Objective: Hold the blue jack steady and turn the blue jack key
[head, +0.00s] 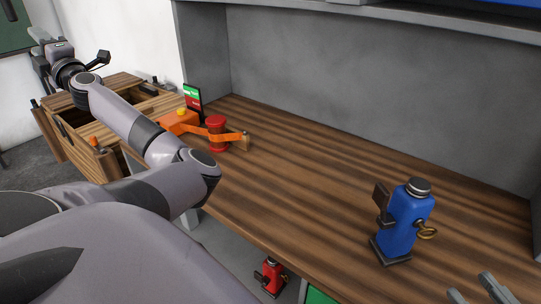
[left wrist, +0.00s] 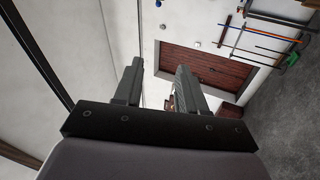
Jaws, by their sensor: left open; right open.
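The blue jack (head: 404,222) stands upright on the wooden bench at the right in the head view. It has a dark bracket on its left side, a dark base and a grey round cap. Its brass-coloured key (head: 427,230) sticks out from the right side. My right gripper (head: 475,293) shows only as grey fingertips at the bottom right edge, open, in front of the jack and apart from it. My left gripper (head: 43,42) is far off at the upper left, away from the jack. In the left wrist view its fingers (left wrist: 160,86) are apart with nothing between them.
The bench top (head: 310,180) is clear between the jack and an orange belt device with a red drum (head: 216,133). A wooden crate (head: 98,165) stands at the left under my left arm. A red jack (head: 270,277) is below the bench edge. A grey wall and shelf close off the back.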

